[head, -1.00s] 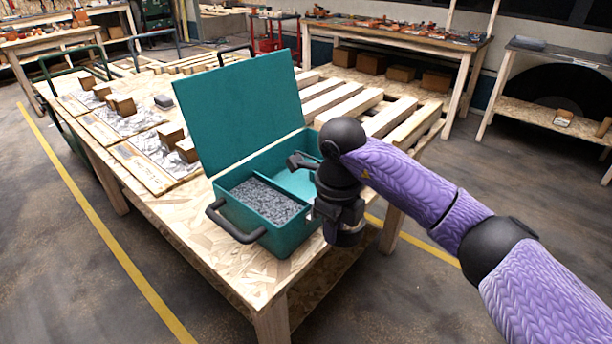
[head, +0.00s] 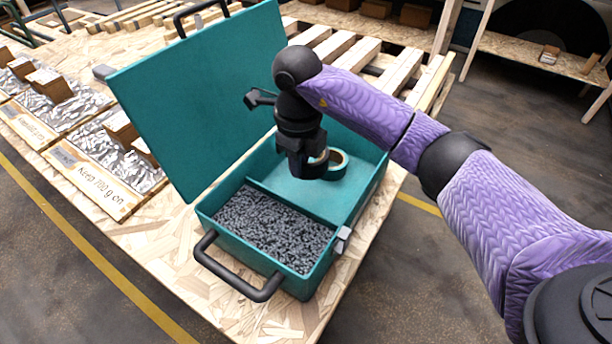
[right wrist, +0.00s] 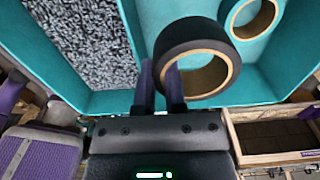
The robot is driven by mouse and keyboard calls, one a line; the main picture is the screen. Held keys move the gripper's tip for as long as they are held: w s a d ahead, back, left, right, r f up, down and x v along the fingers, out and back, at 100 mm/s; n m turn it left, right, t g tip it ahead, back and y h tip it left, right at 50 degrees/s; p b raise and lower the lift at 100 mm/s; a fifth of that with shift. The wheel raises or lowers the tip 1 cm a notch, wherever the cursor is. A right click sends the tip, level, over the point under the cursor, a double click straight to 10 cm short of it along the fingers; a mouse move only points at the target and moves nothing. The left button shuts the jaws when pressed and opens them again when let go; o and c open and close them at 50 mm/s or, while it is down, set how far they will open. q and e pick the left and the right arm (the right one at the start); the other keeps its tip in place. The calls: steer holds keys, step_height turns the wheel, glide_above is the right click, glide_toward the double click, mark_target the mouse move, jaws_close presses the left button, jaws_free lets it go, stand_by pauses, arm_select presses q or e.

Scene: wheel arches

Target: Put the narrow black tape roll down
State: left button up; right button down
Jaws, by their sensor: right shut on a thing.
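The black tape roll (right wrist: 182,36) has a tan cardboard core. My right gripper (right wrist: 160,78) is shut on its wall, and the roll hangs tilted in front of the fingers. In the head view the roll (head: 310,170) is small and partly hidden under the right gripper (head: 304,156). Both are over the bare compartment of the open teal box (head: 373,190); the roll's exact height above its floor is hard to tell. My left gripper is not in view.
A second roll, teal with a tan core (right wrist: 273,18), lies in the same compartment beside the held one. The other compartment holds grey bits (head: 270,230). The raised lid (head: 200,100) stands behind. Boards with brown blocks and foil lie left on the table.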

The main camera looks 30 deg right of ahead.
step_height(320, 180, down, 9)
steer(key=b, duration=0.3)
steer(key=shift+s, duration=0.15)
steer(key=shift+r, duration=0.1)
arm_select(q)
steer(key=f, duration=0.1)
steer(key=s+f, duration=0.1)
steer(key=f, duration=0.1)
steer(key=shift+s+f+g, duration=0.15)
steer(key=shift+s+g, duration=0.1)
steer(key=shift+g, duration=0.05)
arm_select(e)
steer(key=c, duration=1.1)
jaws_free()
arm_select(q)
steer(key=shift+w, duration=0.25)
arm_select(e)
steer(key=shift+o, duration=0.6)
step_height(320, 180, up, 12)
steer(key=p, duration=0.4)
steer(key=shift+f+p, duration=0.25)
steer(key=shift+p, duration=0.05)
steer(key=shift+r, duration=0.3)
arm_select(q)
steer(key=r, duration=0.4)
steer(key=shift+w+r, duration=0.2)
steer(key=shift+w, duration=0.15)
